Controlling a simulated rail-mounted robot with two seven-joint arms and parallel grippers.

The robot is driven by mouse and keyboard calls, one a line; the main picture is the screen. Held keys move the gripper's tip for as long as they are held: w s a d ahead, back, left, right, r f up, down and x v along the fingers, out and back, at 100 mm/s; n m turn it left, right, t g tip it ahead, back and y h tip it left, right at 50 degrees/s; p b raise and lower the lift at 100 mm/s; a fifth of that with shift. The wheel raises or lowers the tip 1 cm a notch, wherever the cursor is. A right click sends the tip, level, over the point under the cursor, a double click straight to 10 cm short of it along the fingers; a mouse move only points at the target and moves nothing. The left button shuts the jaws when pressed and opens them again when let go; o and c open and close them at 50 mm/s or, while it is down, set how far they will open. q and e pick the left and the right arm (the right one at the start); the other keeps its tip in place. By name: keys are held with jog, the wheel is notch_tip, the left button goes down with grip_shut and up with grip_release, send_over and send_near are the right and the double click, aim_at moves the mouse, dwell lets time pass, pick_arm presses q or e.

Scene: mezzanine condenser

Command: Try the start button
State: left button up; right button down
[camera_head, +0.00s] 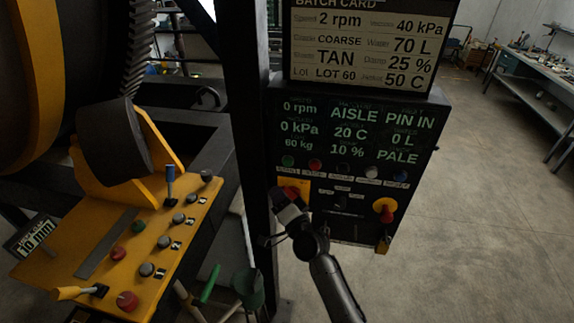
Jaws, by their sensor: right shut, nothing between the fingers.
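A dark control panel (345,120) stands right of centre with a lit readout and a row of small buttons under it. A green button (288,161) is at the left end of the row, beside a red button (315,165). No label naming a start button is legible. My right gripper (283,200) is shut and empty, in front of the panel's lower left, below the green button. It partly covers a yellow plate (296,184) there. I cannot tell whether it touches the panel. My left gripper is not in view.
A yellow console (125,240) with several knobs, buttons and levers is at lower left, with its own green button (138,227). A red-and-yellow rotary switch (385,210) is at the panel's lower right. A black post (250,130) stands left of the panel. Floor at right is clear.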

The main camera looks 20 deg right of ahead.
aim_at(287, 162)
jog(key=w+d+b, duration=0.4)
jog(key=w+b, duration=0.2)
jog(key=w, duration=0.1)
jog(key=shift+d, duration=0.3)
dwell(0.6)
dwell(0.7)
dwell(0.6)
jog(key=shift+w+b, duration=0.1)
jog(key=shift+b, duration=0.25)
jog(key=shift+w+d+b, duration=0.2)
jog(key=shift+b, duration=0.1)
